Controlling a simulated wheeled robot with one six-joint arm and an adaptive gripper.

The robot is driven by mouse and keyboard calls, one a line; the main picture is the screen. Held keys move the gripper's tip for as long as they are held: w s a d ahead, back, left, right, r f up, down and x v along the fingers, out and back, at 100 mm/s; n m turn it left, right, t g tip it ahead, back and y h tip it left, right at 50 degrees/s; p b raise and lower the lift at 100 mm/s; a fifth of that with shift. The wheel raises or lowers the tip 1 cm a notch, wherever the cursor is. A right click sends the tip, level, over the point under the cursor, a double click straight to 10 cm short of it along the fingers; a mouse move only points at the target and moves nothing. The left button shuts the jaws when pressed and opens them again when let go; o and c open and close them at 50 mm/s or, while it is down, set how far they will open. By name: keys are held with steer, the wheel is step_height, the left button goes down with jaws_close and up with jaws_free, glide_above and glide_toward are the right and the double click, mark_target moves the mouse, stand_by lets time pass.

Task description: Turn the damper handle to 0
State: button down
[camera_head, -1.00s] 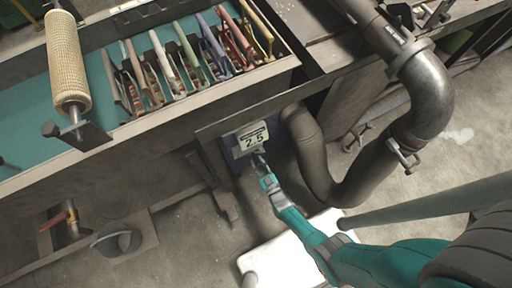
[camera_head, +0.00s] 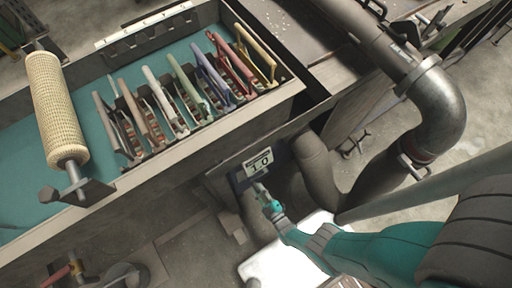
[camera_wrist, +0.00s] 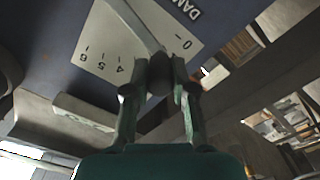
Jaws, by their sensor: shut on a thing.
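My gripper (camera_wrist: 160,72) is shut on the end of the grey damper handle (camera_wrist: 138,25) in the wrist view. The handle lies over a white scale plate (camera_wrist: 105,45) with 0 at its right and 4, 5, 6 at its left. Fingers hide part of the scale. The handle itself is too small to make out there.
A grey pipe (camera_head: 440,105) bends down at right, with a dark hose (camera_head: 318,165) close beside the display. A teal-floored trough (camera_head: 80,130) holds several coloured racks (camera_head: 205,80) and a mesh roller (camera_head: 57,110). Bare concrete floor lies below.

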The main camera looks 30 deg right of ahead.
steer(key=shift+f, duration=0.1)
stand_by(0.3)
steer(key=c, duration=0.9)
jaws_free()
steer(key=shift+c, duration=0.2)
steer(key=shift+r, duration=5)
